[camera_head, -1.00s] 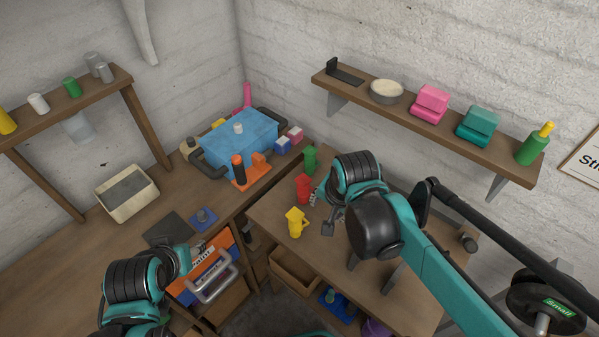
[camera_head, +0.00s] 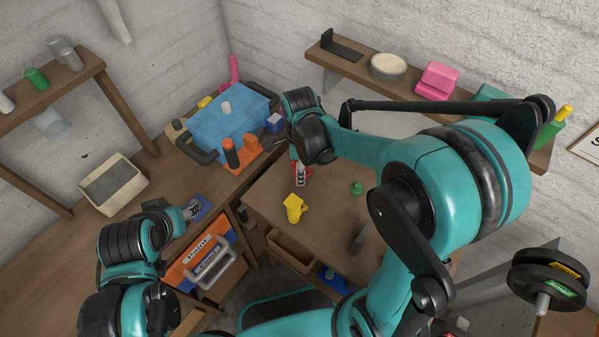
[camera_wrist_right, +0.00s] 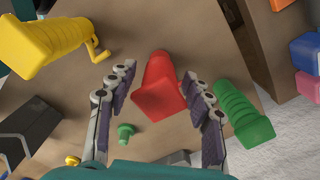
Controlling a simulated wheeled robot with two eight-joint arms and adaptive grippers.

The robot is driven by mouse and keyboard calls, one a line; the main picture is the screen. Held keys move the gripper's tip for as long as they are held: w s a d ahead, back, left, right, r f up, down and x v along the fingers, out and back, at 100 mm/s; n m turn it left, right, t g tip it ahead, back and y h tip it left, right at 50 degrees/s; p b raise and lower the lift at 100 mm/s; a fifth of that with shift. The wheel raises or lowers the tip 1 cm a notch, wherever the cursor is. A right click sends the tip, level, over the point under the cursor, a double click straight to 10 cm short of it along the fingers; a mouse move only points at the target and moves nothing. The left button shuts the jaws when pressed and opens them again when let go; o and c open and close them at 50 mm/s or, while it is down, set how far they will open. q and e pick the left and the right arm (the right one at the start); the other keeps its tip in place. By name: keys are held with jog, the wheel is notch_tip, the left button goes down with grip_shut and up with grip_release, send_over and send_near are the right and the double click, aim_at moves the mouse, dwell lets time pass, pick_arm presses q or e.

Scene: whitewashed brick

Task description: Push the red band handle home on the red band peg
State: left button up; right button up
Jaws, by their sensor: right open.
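The red handle (camera_wrist_right: 160,86) stands between the two fingers of my open right gripper (camera_wrist_right: 158,98) in the right wrist view, with a gap at each side. In the head view my right gripper (camera_head: 300,177) is over the red handle, which is mostly hidden behind it. I cannot make out the red band peg. A ribbed green handle (camera_wrist_right: 240,116) is just outside the right finger, and a ribbed yellow handle (camera_wrist_right: 45,42) is at the upper left.
A small green peg (camera_wrist_right: 126,133) stands on the wooden table near the left finger; it also shows in the head view (camera_head: 357,188). The blue toolbox (camera_head: 235,125) and an orange holder (camera_head: 240,157) are at the back left. A shelf (camera_head: 350,68) runs along the wall.

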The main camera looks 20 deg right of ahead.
notch_tip(320, 180, down, 2)
jog(key=shift+f, duration=0.15)
grip_shut()
